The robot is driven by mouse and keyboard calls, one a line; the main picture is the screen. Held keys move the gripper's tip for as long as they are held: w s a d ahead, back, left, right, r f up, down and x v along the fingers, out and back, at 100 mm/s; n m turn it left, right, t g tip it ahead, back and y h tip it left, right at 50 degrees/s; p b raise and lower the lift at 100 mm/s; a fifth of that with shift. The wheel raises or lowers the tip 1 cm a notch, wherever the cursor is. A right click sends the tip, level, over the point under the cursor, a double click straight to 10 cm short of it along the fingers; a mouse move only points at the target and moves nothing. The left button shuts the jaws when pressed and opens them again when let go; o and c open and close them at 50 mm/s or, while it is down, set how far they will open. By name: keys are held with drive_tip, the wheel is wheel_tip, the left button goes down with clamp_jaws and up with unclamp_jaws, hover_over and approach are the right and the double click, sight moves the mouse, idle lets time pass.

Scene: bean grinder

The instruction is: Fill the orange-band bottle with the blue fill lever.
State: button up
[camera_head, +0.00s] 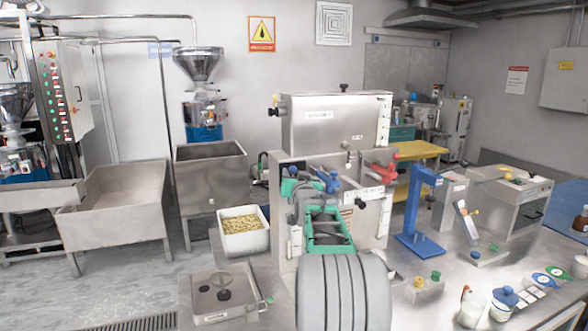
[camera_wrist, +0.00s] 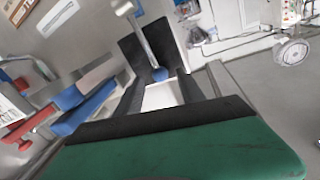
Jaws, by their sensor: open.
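My gripper (camera_head: 323,208), green and black, is in front of the steel filling machine (camera_head: 335,125). In the wrist view its dark fingers (camera_wrist: 148,48) are apart. A thin metal rod with a blue ball end (camera_wrist: 160,74) appears between or beyond them; I cannot tell its depth or any contact. A blue lever (camera_head: 328,180) shows just above the gripper on the machine front, with a red lever (camera_head: 382,172) to its right. In the wrist view a blue handle (camera_wrist: 85,108) and a red handle (camera_wrist: 22,128) lie to the left. I cannot identify an orange-band bottle with certainty.
A white bin of pale pieces (camera_head: 243,240) stands left of the machine. A blue stand (camera_head: 420,215) is to its right. Small pale containers, one with a blue lid (camera_head: 505,297), stand at the front right of the steel table. My arm hides the machine's lower front.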

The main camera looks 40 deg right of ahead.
drive_tip(key=shift+w+d+r, duration=0.2)
drive_tip(key=shift+w+d, duration=0.15)
drive_tip(key=shift+w, duration=0.3)
drive_tip(key=shift+w+d+f+p, duration=0.15)
drive_tip(key=shift+w+d+p, duration=0.15)
drive_tip(key=shift+w, duration=0.2)
drive_tip(key=shift+c, duration=0.4)
clamp_jaws()
